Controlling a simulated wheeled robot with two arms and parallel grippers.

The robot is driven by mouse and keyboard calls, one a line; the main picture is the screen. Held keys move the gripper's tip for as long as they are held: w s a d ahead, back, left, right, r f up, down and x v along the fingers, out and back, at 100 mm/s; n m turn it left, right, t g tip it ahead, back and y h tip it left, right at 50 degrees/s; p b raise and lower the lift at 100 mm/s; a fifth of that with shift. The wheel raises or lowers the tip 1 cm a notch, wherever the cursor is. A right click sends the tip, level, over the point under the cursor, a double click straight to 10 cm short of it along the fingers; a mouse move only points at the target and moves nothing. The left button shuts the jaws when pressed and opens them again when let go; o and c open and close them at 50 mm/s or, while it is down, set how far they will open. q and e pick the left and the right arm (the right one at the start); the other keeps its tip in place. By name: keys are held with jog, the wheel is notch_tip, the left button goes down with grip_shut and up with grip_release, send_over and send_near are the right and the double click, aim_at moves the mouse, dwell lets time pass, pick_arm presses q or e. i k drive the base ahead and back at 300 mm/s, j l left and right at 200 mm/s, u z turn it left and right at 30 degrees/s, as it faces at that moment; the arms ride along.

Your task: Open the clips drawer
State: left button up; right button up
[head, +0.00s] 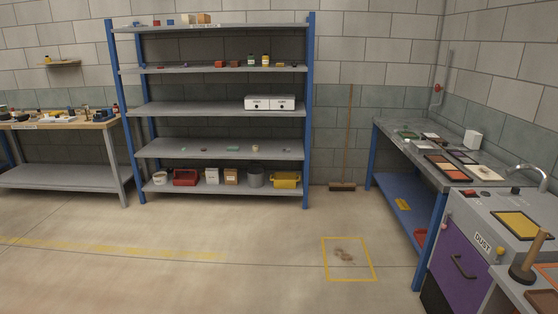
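A white drawer unit (270,103) with two side-by-side drawer fronts stands on the middle shelf of the blue-and-grey rack, towards its right end. Each front has a small dark label and a small dark spot, but the lettering is too small to read, so I cannot tell which one is the clips drawer. Both fronts look flush with the unit. Neither of my grippers is in view.
The shelf rack (220,109) stands against the block wall with open floor in front. A workbench (70,123) is at left. A long bench (383,130) and a purple-fronted cabinet (454,255) line the right.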

aim_at(288, 105)
jog(key=i, duration=5.05)
